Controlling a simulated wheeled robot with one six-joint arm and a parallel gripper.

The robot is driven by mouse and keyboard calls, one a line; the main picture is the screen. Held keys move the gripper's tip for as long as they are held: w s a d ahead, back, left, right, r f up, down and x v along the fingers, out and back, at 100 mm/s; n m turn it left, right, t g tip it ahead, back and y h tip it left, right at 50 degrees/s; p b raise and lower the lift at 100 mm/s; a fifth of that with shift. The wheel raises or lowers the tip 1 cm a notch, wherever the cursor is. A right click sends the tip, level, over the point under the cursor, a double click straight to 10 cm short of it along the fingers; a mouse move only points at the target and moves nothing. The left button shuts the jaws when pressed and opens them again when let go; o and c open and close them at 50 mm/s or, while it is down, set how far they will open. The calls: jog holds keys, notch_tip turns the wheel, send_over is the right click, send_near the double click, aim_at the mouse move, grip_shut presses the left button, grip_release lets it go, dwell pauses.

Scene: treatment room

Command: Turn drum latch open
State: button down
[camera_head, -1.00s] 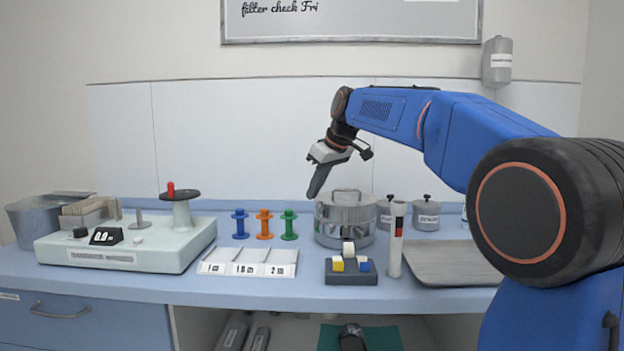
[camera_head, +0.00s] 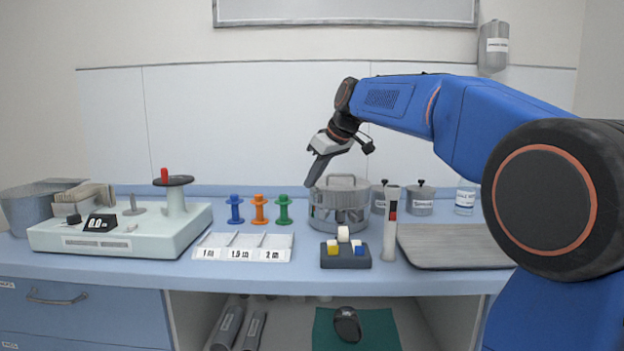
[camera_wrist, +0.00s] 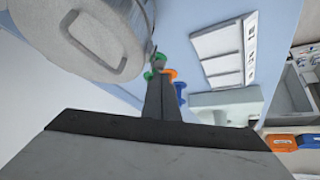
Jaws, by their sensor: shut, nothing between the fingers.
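The drum (camera_head: 338,218) is a round silver metal pot with a looped handle on its lid, standing upright at the back of the counter. It also shows large at the top left of the wrist view (camera_wrist: 110,62). My gripper (camera_head: 312,182) is shut and empty, its fingers pointing down at the drum's upper left edge. In the wrist view the finger tips (camera_wrist: 160,80) appear beside the drum's rim; I cannot tell whether they touch it. The latch is too small to make out clearly in either view.
Blue, orange and green spools (camera_head: 259,209) stand left of the drum, behind a white labelled tray (camera_head: 242,254). A dark block with small cubes (camera_head: 345,262) and an upright white tube (camera_head: 390,228) stand in front. Lidded canisters (camera_head: 420,205) and a grey tray (camera_head: 450,247) are right.

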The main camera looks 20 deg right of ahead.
aim_at(314, 193)
jog(key=shift+s+d+t, duration=0.15)
jog(key=shift+s+t, duration=0.1)
jog(key=shift+t, duration=0.05)
jog(key=shift+s+d, duration=0.1)
jog(key=shift+s, duration=0.05)
jog(key=shift+s+d+f, duration=0.25)
jog(key=shift+s+d, duration=0.05)
jog(key=shift+s, duration=0.3)
jog(key=shift+s+d+f+t+y, duration=0.35)
jog(key=shift+s+t+y, duration=0.15)
jog(key=shift+t, duration=0.1)
jog(key=shift+s+d+f, duration=0.25)
jog(key=shift+s+f, duration=0.15)
jog(key=shift+s, duration=0.05)
jog(key=shift+w+a, duration=0.1)
jog(key=shift+w, duration=0.1)
jog(key=shift+w+a, duration=0.3)
jog(key=shift+w, duration=0.2)
jog(key=shift+r, duration=0.1)
